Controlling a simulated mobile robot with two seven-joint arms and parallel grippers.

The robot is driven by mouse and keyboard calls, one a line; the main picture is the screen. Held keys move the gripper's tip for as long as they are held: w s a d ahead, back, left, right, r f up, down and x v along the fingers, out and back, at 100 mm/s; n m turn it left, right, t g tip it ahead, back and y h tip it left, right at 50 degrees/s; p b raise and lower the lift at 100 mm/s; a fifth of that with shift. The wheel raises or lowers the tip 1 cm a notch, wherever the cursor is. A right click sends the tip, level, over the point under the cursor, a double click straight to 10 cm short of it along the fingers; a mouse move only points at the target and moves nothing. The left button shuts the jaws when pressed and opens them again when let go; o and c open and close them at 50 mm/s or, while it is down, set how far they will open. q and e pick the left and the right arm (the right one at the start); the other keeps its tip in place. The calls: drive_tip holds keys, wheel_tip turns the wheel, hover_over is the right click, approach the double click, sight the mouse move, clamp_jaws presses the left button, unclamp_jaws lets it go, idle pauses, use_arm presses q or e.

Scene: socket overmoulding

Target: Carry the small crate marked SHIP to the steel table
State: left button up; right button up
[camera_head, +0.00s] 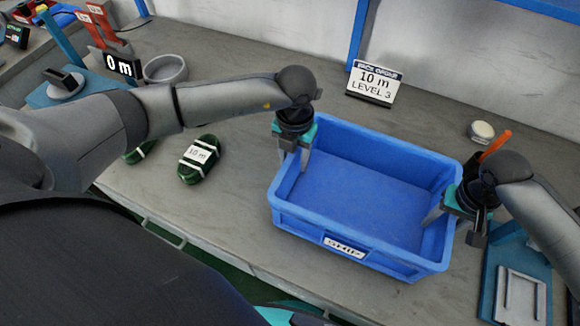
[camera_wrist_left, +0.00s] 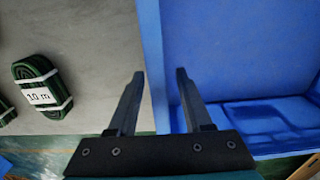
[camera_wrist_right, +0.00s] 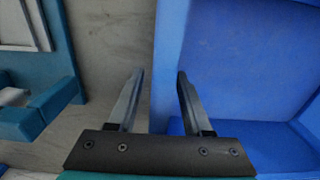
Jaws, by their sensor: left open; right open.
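The blue crate marked SHIP (camera_head: 345,262) stands empty on a grey worktop (camera_head: 225,235). Its label faces the near side. My left gripper (camera_head: 294,153) is open at the crate's left wall. In the left wrist view, the fingers of this gripper (camera_wrist_left: 160,75) lie either side of the wall's rim (camera_wrist_left: 153,60). My right gripper (camera_head: 458,222) is open at the right wall. In the right wrist view, the fingers of this gripper (camera_wrist_right: 161,73) also lie either side of the rim (camera_wrist_right: 167,50). I cannot make out a separate steel table.
A green coil labelled 10 m (camera_head: 199,158) lies left of the crate, another partly behind my arm. A sign reading LEVEL 3 (camera_head: 374,83) stands behind the crate. A teal fixture (camera_head: 518,280) is close on the right. A round tin (camera_head: 482,131) is at the back right.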

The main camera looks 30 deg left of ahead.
use_arm(q)
wheel_tip(320, 180, up, 11)
drive_tip(key=shift+r, duration=0.35)
use_arm(e)
drive_tip(key=shift+r, duration=0.6)
wheel_tip(320, 180, up, 11)
drive_tip(key=shift+f, duration=0.1)
